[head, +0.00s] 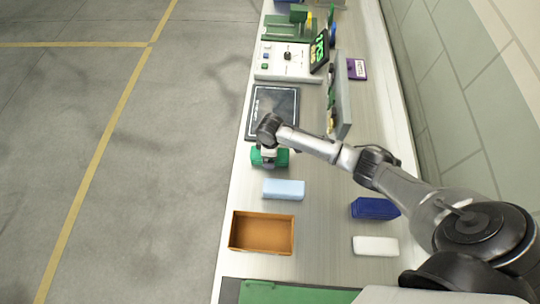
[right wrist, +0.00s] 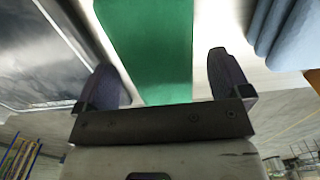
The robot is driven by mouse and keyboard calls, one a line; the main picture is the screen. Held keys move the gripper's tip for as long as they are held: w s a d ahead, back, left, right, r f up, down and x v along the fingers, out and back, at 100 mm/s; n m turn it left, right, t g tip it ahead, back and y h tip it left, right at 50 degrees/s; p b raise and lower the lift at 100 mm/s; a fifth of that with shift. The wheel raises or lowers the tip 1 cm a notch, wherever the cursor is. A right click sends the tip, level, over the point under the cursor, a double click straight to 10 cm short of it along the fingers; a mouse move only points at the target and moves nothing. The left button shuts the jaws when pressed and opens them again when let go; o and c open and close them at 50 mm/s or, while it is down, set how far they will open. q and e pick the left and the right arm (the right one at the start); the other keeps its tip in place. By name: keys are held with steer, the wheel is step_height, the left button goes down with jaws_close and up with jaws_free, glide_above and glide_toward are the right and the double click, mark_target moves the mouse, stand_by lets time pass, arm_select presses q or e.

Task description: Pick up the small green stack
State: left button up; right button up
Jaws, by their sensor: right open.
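The small green stack (head: 283,159) is on the table's left side in the head view, below the dark tray. My right gripper (head: 268,155) is over it and hides part of it. In the right wrist view the green stack (right wrist: 150,45) shows between the two open fingers of my right gripper (right wrist: 168,85), with light gaps on both sides. I cannot tell how deep the fingers reach around it. My left gripper is not in view.
A black-framed tray (head: 262,101) lies just above the stack, and a light blue stack (head: 284,189) lies just below it. An orange-brown box (head: 262,232), a dark blue stack (head: 375,208) and a white block (head: 376,246) are lower down. An upright panel (head: 344,108) stands right.

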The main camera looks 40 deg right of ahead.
steer(key=shift+f, duration=1.2)
steer(key=c, duration=1)
steer(key=shift+c, duration=0.4)
steer(key=shift+r, duration=0.15)
